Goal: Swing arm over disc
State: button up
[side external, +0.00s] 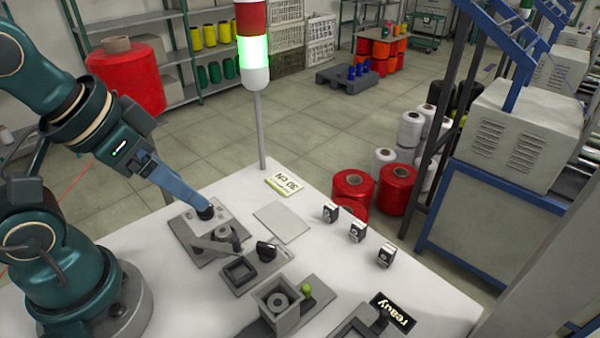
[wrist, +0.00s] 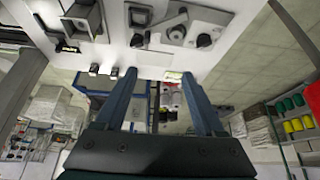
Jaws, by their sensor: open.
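My gripper (side external: 198,203) reaches down from the left, its fingertips close to a black knob (side external: 206,213) on a grey fixture plate (side external: 184,232). In the wrist view my gripper (wrist: 159,73) has its two blue fingers wide apart with nothing between them. A small round grey disc (side external: 222,232) sits on the plate near the knob. The grey swing arm (side external: 208,245) lies in front of the disc, apparently beside it, with an upright post (side external: 237,243) at its right end. In the wrist view the disc (wrist: 177,33) and knob (wrist: 204,40) lie above the right finger.
A square grey frame (side external: 239,270), a black knob (side external: 266,251) and an open box with a spool (side external: 280,302) stand in front. A flat grey plate (side external: 281,221) and a signal light pole (side external: 260,130) are behind.

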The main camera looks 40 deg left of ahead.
dwell(0.4)
jog(key=c, duration=0.5)
jog(key=n+g, duration=0.5)
jog(key=n, duration=1.3)
send_over(235, 238)
notch_tip(235, 238, down, 3)
jog(key=shift+w, duration=0.1)
jog(key=shift+f+g, duration=0.3)
jog(key=shift+f, duration=3.85)
grip_shut()
